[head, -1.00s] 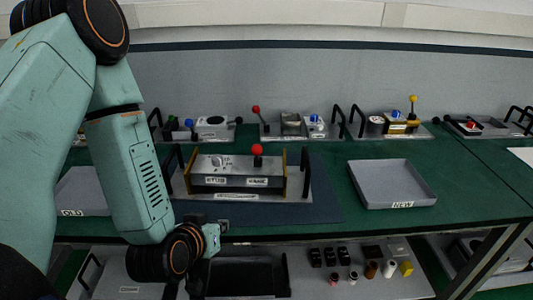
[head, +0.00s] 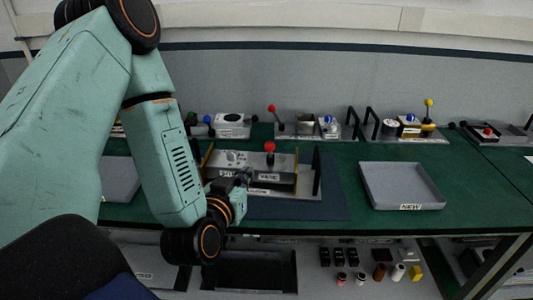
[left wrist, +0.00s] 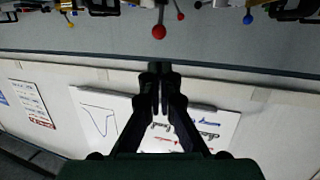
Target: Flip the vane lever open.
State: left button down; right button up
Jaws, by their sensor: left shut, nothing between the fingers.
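The vane lever is a short stick with a red ball (head: 269,147) on top. It stands upright on the grey generator unit (head: 283,160), above a "VANE" label. My left gripper (head: 245,176) is shut and empty in front of the unit, to the left of and below the red ball. It partly covers the front labels. The left wrist view looks upside down. It shows the shut black fingers (left wrist: 160,72) and a red ball (left wrist: 158,32) on a stick beyond them, apart from the fingers. My right gripper is not in view.
A grey tray marked "NEW" (head: 402,187) lies to the right on the green bench. Several other units with ball levers stand along the back. Small parts lie on the lower shelf (head: 340,262). The green bench between the unit and tray is clear.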

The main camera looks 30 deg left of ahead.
pick_arm(q)
jog(key=shift+a, duration=0.1)
jog(key=b, duration=0.6)
send_near(268, 148)
jog(key=x, duration=0.6)
jog(key=shift+w+a+f, duration=0.1)
jog(key=shift+w, duration=0.35)
jog(key=shift+a+p, duration=0.1)
jog(key=shift+p, duration=0.2)
